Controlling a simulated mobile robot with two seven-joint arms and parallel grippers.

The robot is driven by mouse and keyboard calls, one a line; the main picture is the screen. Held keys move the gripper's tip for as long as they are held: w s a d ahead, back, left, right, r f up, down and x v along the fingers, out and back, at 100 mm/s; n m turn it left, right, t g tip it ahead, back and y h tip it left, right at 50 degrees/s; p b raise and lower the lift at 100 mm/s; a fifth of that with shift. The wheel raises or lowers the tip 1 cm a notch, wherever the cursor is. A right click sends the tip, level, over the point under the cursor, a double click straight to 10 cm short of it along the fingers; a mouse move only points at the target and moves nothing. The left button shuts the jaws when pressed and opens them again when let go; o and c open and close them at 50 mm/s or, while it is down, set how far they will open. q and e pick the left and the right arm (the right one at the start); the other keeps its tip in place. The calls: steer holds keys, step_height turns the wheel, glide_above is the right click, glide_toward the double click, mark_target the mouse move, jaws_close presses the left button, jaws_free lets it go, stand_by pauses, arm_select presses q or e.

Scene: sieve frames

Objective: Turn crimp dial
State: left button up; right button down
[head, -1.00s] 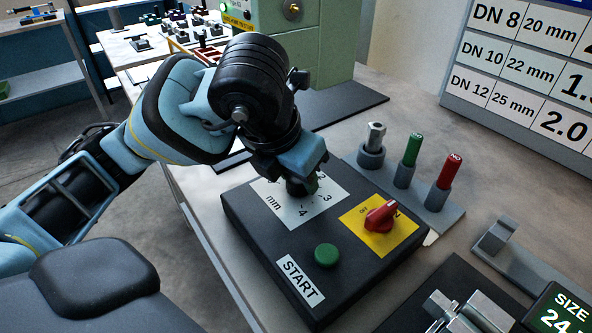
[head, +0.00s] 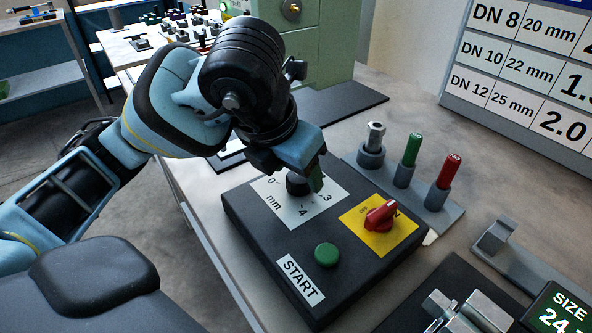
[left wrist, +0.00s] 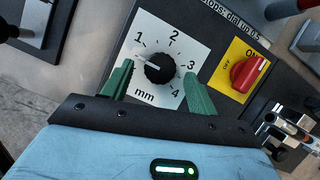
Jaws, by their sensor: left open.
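The black crimp dial (head: 297,184) stands on a white scale plate on the dark control box (head: 262,240). In the left wrist view the dial (left wrist: 160,68) has a white pointer mark aimed left, close below the 1. The scale's 1, 2, 3 and 4 show there. My left gripper (head: 314,172) is open and points down at the dial. In the left wrist view its green fingers are apart, one to each side of the dial, with gaps visible. In the head view one finger shows just right of the dial; the other is hidden.
A red switch (head: 381,216) on a yellow plate and a green START button (head: 327,255) share the box. A holder behind carries a metal plug (head: 375,137), a green pin (head: 412,149) and a red pin (head: 450,172). A size board (head: 525,75) stands at the back right.

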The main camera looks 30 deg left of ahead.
arm_select(q)
steer(key=p+v, duration=0.1)
steer(key=v, duration=0.3)
steer(key=shift+r, duration=0.3)
steer(key=shift+s+r, duration=0.4)
steer(key=shift+r, duration=0.2)
